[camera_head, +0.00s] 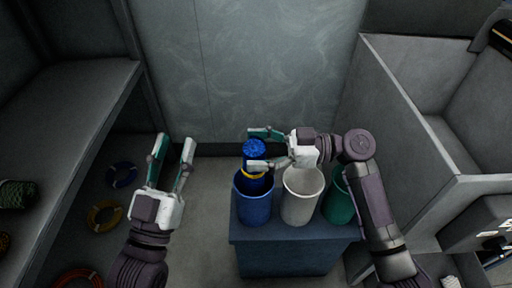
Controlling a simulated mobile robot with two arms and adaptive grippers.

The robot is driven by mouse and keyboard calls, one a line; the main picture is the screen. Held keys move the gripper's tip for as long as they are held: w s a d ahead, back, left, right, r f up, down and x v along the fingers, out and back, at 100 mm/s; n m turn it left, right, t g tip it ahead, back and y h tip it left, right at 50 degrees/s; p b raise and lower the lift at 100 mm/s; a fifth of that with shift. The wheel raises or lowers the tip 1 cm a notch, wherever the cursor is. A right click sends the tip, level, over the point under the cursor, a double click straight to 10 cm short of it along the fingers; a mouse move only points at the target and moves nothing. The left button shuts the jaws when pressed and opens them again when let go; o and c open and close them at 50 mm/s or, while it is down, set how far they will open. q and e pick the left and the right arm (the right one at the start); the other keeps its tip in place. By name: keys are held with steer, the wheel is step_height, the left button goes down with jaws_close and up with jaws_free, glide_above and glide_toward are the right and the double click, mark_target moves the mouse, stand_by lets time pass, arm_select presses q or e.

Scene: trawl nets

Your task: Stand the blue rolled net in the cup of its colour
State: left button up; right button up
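The blue rolled net (254,148), with a yellow band around it, stands upright with its lower end inside the blue cup (254,208). Its top sticks out above the rim. My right gripper (261,149) reaches in from the right, with one finger behind the net and one in front of it. Its fingers are spread wide, and part of the net is hidden behind the front finger. My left gripper (175,149) is open and empty, left of the cups and apart from them.
A white cup (299,204) and a green cup (338,207) stand right of the blue cup on a blue-grey stand (285,262). Rings, including a yellow one (104,215), lie at the left. A dark green net (16,194) lies on the left bench. Grey panels border the right.

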steer(key=shift+o, duration=0.6)
steer(key=shift+f, duration=0.1)
steer(key=d, duration=0.7)
steer(key=shift+d, duration=0.3)
stand_by(0.3)
